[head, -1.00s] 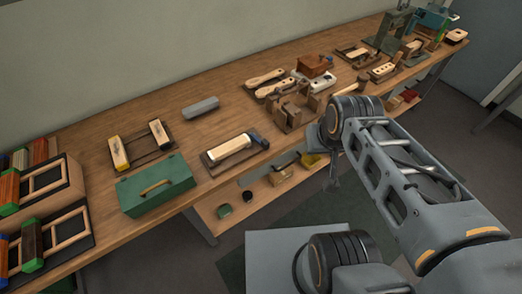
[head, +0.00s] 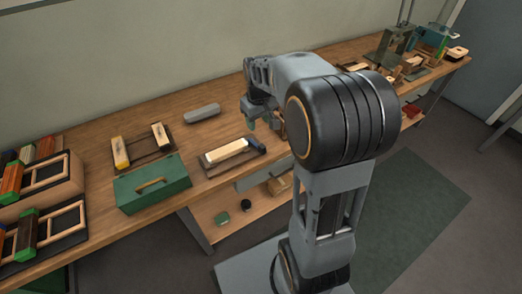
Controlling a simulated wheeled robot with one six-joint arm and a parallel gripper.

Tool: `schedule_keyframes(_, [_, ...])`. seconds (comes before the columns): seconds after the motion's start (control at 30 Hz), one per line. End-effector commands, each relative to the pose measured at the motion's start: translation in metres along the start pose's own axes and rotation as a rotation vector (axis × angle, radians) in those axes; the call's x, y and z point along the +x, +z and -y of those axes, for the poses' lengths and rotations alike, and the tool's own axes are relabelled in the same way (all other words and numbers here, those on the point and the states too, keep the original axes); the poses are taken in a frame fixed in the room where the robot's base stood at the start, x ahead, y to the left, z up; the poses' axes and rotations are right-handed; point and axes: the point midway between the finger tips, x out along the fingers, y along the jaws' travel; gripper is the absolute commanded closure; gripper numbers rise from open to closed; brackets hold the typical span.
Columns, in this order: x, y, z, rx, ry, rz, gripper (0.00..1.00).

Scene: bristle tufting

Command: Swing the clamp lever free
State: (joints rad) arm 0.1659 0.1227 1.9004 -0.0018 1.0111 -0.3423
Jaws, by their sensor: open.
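A pale wooden block (head: 226,151) lies on a dark base plate (head: 210,169) near the front edge of the bench. A blue-grey fitting (head: 257,146) sits at the block's right end; it may be the clamp and its lever, but it is too small to tell its position. My gripper (head: 262,124) is open, above the bench just behind and above this fitting, apart from it as far as I can see. Its fingers point down and look empty. My arm hides the bench to the right of the fitting.
A green box with a handle (head: 152,184) stands left of the base plate. Behind are a grey bar (head: 202,113) and a rack with yellow-ended blocks (head: 143,146). Further fixtures (head: 400,60) stand far right. A lower shelf (head: 225,218) holds small items.

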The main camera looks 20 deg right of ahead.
Motion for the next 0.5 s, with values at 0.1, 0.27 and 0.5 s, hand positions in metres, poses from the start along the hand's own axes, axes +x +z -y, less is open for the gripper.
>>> schedule_keyframes(0.1, [0.034,-0.02,-0.02,-0.031,-0.017,0.049,0.51])
schedule_keyframes(0.27, [0.062,-0.034,-0.036,-0.062,-0.034,0.085,0.51])
schedule_keyframes(0.5, [0.091,-0.037,-0.043,-0.076,-0.044,0.104,0.51])
